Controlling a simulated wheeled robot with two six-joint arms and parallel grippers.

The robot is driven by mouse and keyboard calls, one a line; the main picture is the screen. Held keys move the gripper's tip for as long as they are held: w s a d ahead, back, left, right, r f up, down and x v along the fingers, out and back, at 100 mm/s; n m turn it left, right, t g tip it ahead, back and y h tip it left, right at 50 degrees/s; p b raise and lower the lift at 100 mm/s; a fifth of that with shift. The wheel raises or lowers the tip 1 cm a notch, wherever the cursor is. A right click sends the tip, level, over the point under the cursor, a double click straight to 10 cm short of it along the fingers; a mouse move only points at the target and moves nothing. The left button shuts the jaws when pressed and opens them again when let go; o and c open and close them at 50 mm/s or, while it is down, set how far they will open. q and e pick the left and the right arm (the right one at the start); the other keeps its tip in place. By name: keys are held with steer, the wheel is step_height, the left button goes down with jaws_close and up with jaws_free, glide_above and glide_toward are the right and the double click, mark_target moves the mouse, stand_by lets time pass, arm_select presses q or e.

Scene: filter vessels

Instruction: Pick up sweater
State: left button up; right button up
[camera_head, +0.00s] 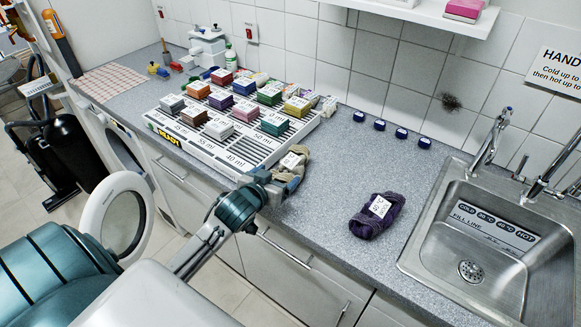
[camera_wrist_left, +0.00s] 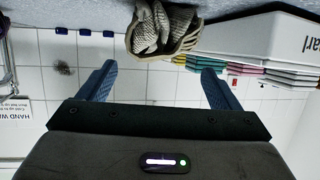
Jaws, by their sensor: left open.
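A beige-grey rolled knit garment (camera_head: 291,164) with a white label lies on the counter at the front right corner of the slotted tray. It also shows in the left wrist view (camera_wrist_left: 165,30), where the picture is upside down. A dark purple rolled knit garment (camera_head: 377,216) with a white label lies on the counter left of the sink. I cannot tell which of the two is the sweater. My left gripper (camera_head: 272,184) is close in front of the beige garment. Its fingers (camera_wrist_left: 158,72) are apart with nothing between them. My right gripper is out of view.
A white slotted tray (camera_head: 215,150) holds several coloured labelled blocks on the grey counter (camera_head: 330,205). Several blue caps (camera_head: 380,125) line the wall side. A steel sink (camera_head: 480,235) is at the right. A round machine door (camera_head: 115,215) stands open below.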

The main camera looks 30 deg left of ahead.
mark_target(283, 172)
arm_select(q)
steer(key=x, duration=0.2)
steer(key=shift+w+f, duration=0.1)
steer(key=shift+w, duration=0.2)
steer(key=shift+w+a+f+p, duration=0.1)
steer(key=shift+w+p, duration=0.15)
steer(key=shift+p, duration=0.25)
steer(key=p+x, duration=0.1)
steer(key=x, duration=0.2)
steer(key=shift+w+f, duration=0.1)
steer(key=shift+f, duration=0.15)
steer(key=shift+w+f+p, duration=0.3)
steer(key=shift+w, duration=0.2)
steer(key=c, duration=0.9)
